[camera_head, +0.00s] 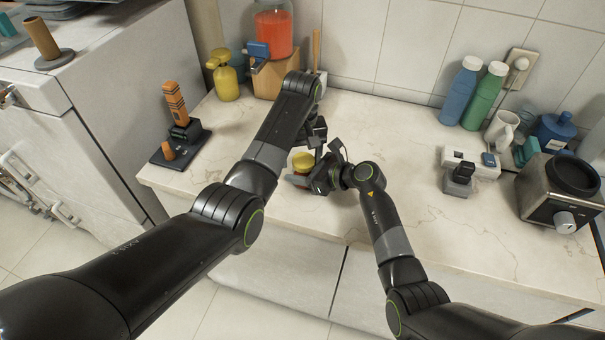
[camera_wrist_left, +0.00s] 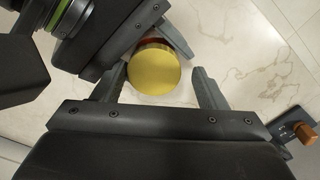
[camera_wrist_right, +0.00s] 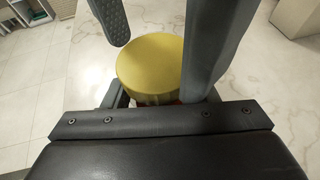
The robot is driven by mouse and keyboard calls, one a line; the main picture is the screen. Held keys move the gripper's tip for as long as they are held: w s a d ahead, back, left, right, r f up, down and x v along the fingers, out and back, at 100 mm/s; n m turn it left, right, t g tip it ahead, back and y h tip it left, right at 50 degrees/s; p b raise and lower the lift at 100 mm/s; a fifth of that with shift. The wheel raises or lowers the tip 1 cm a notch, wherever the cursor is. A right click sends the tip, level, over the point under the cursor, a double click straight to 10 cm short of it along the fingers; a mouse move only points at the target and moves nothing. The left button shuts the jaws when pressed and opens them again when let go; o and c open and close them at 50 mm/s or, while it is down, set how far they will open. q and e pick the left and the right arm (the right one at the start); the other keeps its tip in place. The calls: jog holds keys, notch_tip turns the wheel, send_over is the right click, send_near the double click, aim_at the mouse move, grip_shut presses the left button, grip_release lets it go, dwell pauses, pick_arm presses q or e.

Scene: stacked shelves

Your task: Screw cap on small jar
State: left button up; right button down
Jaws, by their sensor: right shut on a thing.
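The small jar's yellow cap (camera_head: 303,161) shows near the counter's front edge. In the left wrist view the round golden cap (camera_wrist_left: 153,70) sits between the fingers of my left gripper (camera_wrist_left: 160,68), which is open with a gap at its right side. In the right wrist view the cap (camera_wrist_right: 150,66) is on top of the small jar (camera_wrist_right: 165,102), whose reddish body is mostly hidden. My right gripper (camera_wrist_right: 162,94) is shut on the jar below the cap. The left gripper's fingers come down on both sides there. I cannot tell how tightly the cap sits.
A yellow bottle (camera_head: 225,76) and a red-filled container (camera_head: 272,32) stand at the back left. A dark stand (camera_head: 181,147) with orange blocks is at the left. Blue (camera_head: 461,92) and green (camera_head: 485,95) bottles stand at the back right. The counter's middle right is clear.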

pick_arm(q)
jog(key=shift+d, duration=0.35)
jog(key=shift+r, duration=0.45)
notch_tip(320, 180, up, 4)
jog(key=shift+f, duration=0.15)
jog(key=shift+a, duration=0.1)
jog(key=shift+c, duration=1.1)
jog(key=shift+a+r+n, duration=0.1)
jog(key=shift+r+n, duration=1.5)
jog(key=shift+r, duration=0.1)
jog(key=shift+c, duration=0.2)
